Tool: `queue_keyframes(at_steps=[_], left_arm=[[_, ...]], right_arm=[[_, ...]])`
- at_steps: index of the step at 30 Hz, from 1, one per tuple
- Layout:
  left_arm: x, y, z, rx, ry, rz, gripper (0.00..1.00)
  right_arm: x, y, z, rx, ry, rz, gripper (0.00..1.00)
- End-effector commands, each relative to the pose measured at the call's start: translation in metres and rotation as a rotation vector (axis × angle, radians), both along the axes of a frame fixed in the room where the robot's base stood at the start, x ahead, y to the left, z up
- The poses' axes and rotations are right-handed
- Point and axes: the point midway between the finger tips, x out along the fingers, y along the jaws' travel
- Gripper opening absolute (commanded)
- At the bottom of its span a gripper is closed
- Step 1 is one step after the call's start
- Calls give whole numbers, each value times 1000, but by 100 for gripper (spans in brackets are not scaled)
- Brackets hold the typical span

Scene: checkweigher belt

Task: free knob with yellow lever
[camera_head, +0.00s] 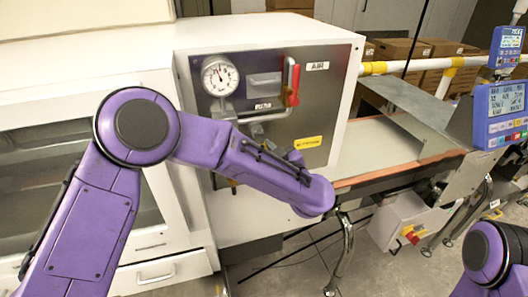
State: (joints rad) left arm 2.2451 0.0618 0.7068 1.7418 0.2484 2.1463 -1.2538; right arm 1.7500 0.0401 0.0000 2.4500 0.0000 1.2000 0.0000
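The steel panel (335,95) marked AIR carries a round pressure gauge (220,76) and a red-handled lever (293,86) on a pipe. My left arm crosses the panel's lower part. A small brass-yellow piece (232,186) shows just under the arm; I cannot tell whether it is the yellow lever. No knob is clearly visible. My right gripper is out of view; only a purple arm joint shows at lower right.
A conveyor belt (385,141) with a steel guard (412,103) runs right of the cabinet. Two blue display units (501,110) stand at the far right. White drawers (162,270) are at lower left.

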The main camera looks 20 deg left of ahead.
Motion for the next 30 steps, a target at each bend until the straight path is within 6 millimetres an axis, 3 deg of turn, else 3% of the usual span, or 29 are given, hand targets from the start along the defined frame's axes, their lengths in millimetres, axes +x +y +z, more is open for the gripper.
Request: queue_keyframes(at_steps=[18, 30], left_arm=[[9, -14, 11, -453, -303, 1, 0], [12, -17, 18, -601, -404, 0, 0]], right_arm=[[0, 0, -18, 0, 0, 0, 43], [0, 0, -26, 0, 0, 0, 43]])
